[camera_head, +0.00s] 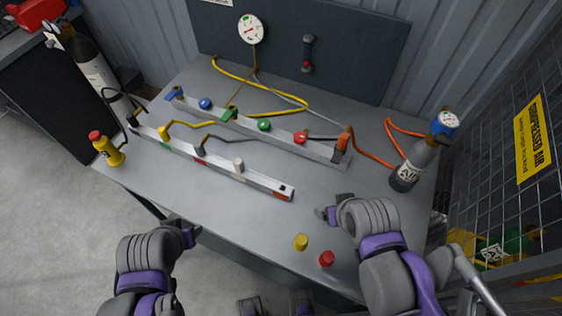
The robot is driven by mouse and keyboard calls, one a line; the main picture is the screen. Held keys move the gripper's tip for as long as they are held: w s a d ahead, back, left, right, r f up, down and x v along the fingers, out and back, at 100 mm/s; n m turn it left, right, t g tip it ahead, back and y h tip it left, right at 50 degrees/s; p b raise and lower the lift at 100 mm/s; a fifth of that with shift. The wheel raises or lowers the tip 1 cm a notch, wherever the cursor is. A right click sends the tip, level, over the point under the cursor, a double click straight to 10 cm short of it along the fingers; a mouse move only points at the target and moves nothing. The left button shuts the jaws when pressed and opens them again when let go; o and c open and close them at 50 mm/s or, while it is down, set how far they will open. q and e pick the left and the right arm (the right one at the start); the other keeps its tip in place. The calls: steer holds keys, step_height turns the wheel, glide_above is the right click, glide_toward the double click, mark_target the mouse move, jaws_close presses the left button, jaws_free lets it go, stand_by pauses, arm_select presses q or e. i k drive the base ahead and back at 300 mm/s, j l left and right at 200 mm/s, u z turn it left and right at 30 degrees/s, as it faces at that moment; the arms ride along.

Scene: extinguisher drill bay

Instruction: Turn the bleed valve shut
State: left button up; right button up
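A grey manifold bar (285,140) lies across the table. It carries a blue lever (173,93), blue knob (205,103), green lever (229,114), green knob (264,125), red knob (300,137) and orange lever (344,139). No label shows which of these is the bleed valve. My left gripper (190,236) is at the table's front edge, away from the bar. My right gripper (326,213) is over the front right of the table, in front of the bar, touching no fitting. The fingers are too small to read as open or shut.
A front rail (225,172) holds hose fittings. Yellow (301,242) and red (327,258) caps sit by my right gripper. A yellow bottle (107,149) stands left, a grey cylinder (413,166) right. A gauge (250,29) is at the back board. A mesh fence (500,140) bounds the right.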

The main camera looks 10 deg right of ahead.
mark_target(300, 138)
steer(key=j+z, duration=0.15)
steer(key=j, duration=0.75)
steer(key=i+j, duration=0.15)
steer(key=i, duration=0.4)
